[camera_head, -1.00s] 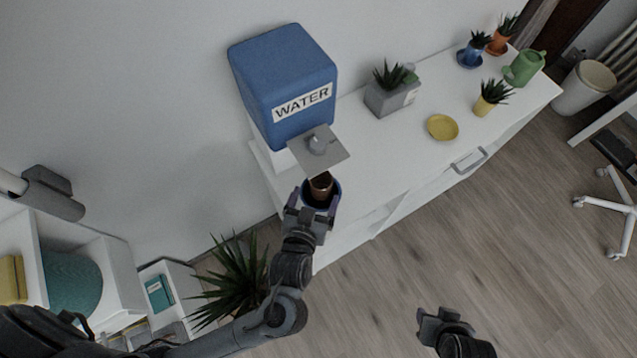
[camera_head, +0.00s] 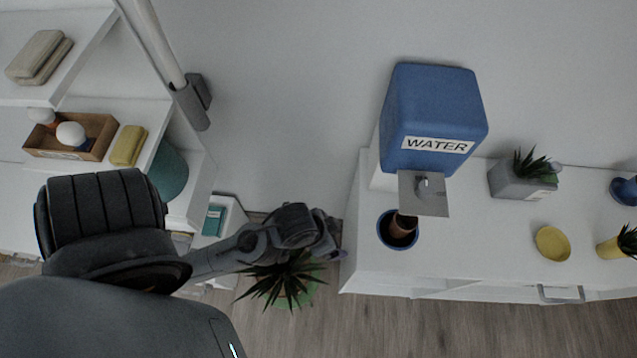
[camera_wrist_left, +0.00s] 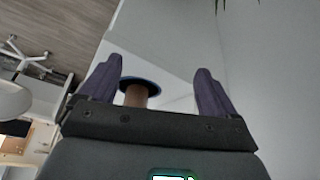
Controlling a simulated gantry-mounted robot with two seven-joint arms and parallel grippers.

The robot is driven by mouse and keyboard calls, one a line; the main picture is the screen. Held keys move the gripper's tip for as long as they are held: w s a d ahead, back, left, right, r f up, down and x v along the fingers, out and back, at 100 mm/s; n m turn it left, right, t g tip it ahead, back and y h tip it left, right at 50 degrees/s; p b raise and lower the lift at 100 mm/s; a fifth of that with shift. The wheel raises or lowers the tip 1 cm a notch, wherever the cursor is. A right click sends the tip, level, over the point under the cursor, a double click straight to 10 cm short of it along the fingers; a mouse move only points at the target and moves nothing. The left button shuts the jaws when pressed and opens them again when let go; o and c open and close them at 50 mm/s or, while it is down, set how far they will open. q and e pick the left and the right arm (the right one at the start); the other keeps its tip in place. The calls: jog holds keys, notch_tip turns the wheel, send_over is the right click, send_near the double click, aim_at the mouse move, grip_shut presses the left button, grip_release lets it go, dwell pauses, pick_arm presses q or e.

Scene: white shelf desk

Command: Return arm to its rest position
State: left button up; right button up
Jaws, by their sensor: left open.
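My left gripper (camera_head: 332,240) is open and empty, left of the white shelf desk (camera_head: 365,265) and above a spiky plant in the head view. In the left wrist view its two fingers (camera_wrist_left: 158,75) are spread wide. A brown cup (camera_head: 403,224) stands tilted inside a blue round dish (camera_head: 384,232) under the water dispenser's tap. The brown cup (camera_wrist_left: 136,96) and blue rim (camera_wrist_left: 150,84) also show beyond the fingers in the wrist view, apart from them. My right gripper is not in view.
The blue water dispenser (camera_head: 432,105) stands on the desk. A grey planter (camera_head: 515,182), a yellow dish (camera_head: 551,243) and a yellow pot (camera_head: 615,246) stand to the right. The spiky floor plant (camera_head: 285,278) is below my left arm. White shelves (camera_head: 95,105) are at left.

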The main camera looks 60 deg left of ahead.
pick_arm(q)
jog(key=shift+s+a+g+y, duration=0.4)
jog(key=shift+s+a+g, duration=0.2)
jog(key=shift+s+a, duration=0.55)
